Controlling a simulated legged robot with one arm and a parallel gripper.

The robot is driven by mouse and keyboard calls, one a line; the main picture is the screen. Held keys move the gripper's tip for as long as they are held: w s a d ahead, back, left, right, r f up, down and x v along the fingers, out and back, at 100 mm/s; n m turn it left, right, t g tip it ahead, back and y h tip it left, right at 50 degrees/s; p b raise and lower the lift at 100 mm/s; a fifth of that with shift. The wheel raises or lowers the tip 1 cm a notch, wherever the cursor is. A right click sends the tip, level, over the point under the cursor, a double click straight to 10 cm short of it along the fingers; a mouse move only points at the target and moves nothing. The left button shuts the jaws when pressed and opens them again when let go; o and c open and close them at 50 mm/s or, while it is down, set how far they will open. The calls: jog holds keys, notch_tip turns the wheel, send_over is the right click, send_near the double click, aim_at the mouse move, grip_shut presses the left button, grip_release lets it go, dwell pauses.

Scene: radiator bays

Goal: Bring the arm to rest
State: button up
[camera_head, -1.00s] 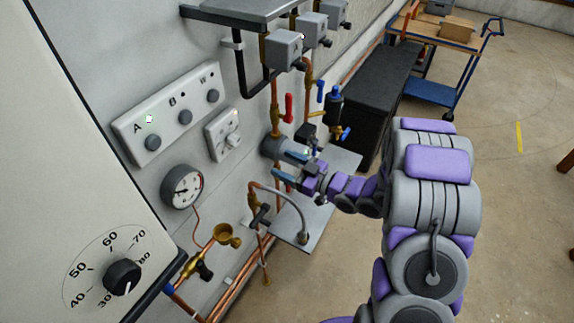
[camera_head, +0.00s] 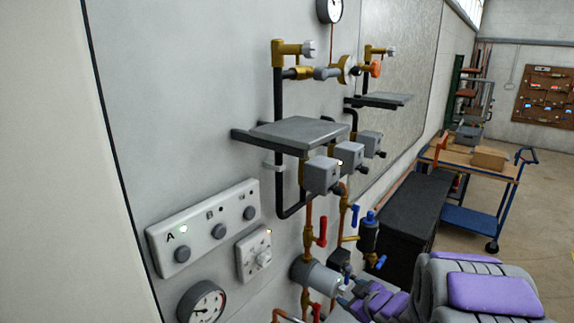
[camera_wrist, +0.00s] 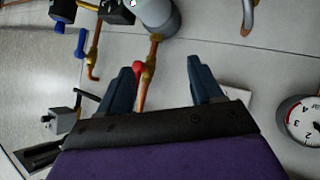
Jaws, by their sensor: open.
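My gripper (camera_wrist: 162,78) is open in the wrist view, with its two dark blue fingers apart and nothing held between them. The fingers point toward a copper pipe (camera_wrist: 149,78) and a red lever tip (camera_wrist: 138,67), which show in the gap; I cannot tell whether they touch. In the head view my arm (camera_head: 385,302) enters from the lower right and reaches toward the wall pipework. Its end is low in the picture, near the grey cylinder (camera_head: 316,275), and the fingers are partly hidden or cut off there.
A panel with A, B, W buttons (camera_head: 205,232), a switch box (camera_head: 254,254) and a gauge (camera_head: 202,303) are on the wall. A grey shelf (camera_head: 300,131) juts out above several grey valve boxes. A black chest (camera_head: 418,215) and blue trolley (camera_head: 470,218) stand right; floor shows beyond.

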jog(key=s+d+m+g+h+b, duration=0.2)
jog(key=s+d+m+g+h, duration=0.1)
jog(key=s, duration=0.5)
jog(key=s+d+m+g+h+b, duration=0.2)
jog(key=s+d+m+h+b, duration=0.15)
jog(key=s, duration=0.45)
jog(key=s+a+m+g+y+b, duration=0.1)
jog(key=s+a+g, duration=0.2)
jog(key=s, duration=1)
jog(key=s+a+m+g+y+b, duration=0.1)
jog(key=s+a+g, duration=0.3)
jog(key=s, duration=0.9)
jog(key=a+b, duration=0.1)
jog(key=a, duration=0.2)
jog(key=shift+a+f+m+g+y, duration=0.25)
jog(key=shift+a+m+g+y, duration=0.05)
jog(key=shift+m+y, duration=0.05)
jog(key=shift+c, duration=0.3)
